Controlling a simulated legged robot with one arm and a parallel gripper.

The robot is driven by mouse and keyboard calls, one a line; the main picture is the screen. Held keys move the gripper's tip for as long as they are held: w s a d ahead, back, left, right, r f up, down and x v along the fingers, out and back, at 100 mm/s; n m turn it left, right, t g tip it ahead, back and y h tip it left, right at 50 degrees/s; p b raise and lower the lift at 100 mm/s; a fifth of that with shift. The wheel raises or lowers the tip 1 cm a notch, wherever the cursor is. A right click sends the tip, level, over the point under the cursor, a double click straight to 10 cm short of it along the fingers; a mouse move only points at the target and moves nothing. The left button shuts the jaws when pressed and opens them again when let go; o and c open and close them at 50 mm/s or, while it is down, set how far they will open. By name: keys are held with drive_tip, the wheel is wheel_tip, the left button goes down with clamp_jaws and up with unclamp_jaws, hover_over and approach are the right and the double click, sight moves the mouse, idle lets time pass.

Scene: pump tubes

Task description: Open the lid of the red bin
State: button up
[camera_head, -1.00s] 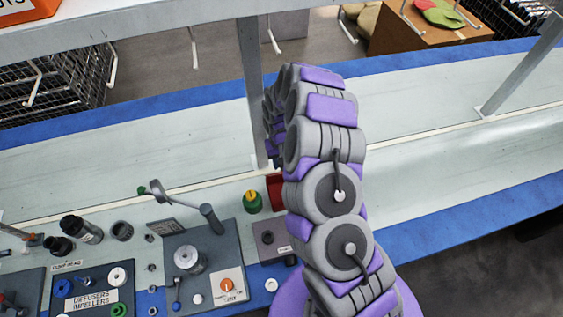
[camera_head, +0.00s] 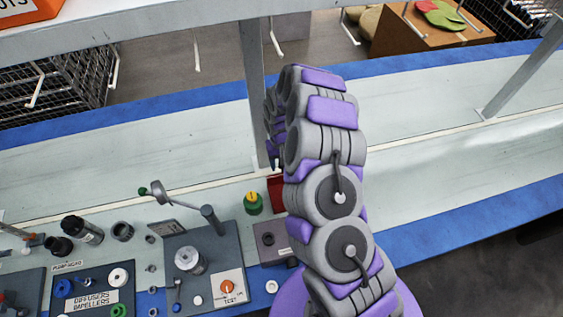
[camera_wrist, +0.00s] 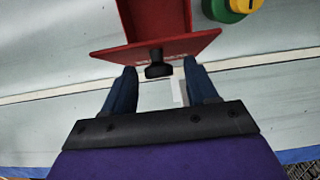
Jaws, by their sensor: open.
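The red bin (camera_head: 277,193) stands on the bench, largely hidden behind my arm in the head view. In the wrist view the bin (camera_wrist: 155,18) is at the top centre, with a flat red panel (camera_wrist: 190,45) that carries a black knob (camera_wrist: 158,70). My gripper (camera_wrist: 161,70) is open. Its two dark blue fingers stand on either side of the knob, with visible gaps to it. I cannot tell how far the knob lies in depth between them. In the head view the gripper is mostly hidden behind the arm.
A grey upright post (camera_head: 255,100) rises behind the bin. A fixture with a lever (camera_head: 212,219) stands farther left. The bench right of my arm is clear.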

wheel_tip(320, 180, up, 12)
drive_tip(key=w+p, duration=0.1)
drive_tip(key=shift+w+a+f+p, duration=0.2)
drive_tip(key=shift+w+p, duration=0.1)
